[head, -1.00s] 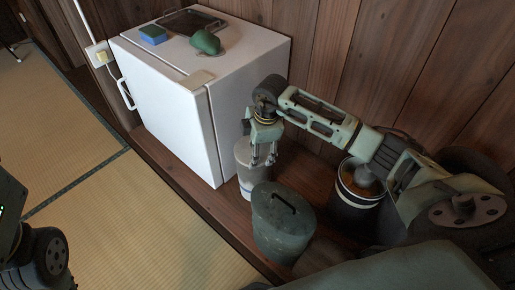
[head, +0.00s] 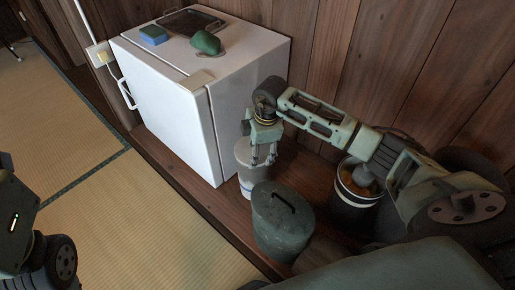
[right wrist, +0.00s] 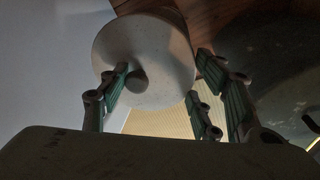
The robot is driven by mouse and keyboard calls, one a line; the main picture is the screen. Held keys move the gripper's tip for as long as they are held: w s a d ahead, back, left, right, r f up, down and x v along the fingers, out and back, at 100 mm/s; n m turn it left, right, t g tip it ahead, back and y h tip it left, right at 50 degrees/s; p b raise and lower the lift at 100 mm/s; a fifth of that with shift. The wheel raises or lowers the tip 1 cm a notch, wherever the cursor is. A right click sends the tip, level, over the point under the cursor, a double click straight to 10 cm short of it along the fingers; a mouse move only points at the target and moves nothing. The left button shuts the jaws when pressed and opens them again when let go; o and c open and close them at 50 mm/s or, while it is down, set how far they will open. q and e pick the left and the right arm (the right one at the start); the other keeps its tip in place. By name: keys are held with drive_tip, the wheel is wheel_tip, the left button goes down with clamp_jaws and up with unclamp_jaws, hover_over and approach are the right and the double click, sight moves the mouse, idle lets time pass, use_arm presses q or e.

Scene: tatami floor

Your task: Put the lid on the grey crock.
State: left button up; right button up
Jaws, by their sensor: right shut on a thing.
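The pale grey crock (head: 251,178), with a bluish band near its foot, stands upright on the wooden floor beside the white cabinet. My right gripper (head: 263,160) points down over it, fingers at its top right. In the right wrist view the round grey lid (right wrist: 165,55) with a small knob (right wrist: 137,80) shows beyond the fingers. My right gripper (right wrist: 165,98) is shut on the lid; one finger is against the knob and the others show near the rim. Whether the lid touches the crock's rim cannot be told. My left arm shows at lower left, its gripper out of view.
A dark green lidded bin (head: 283,228) stands close in front of the crock. A dark container (head: 352,212) with a pale band stands to the right, under my right arm. The white cabinet (head: 175,120) bounds the left. Open tatami (head: 150,215) lies at lower left.

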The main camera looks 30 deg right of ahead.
drive_tip(key=o, duration=1.3)
drive_tip(key=shift+o, duration=0.4)
drive_tip(key=o, duration=0.4)
drive_tip(key=shift+o, duration=0.2)
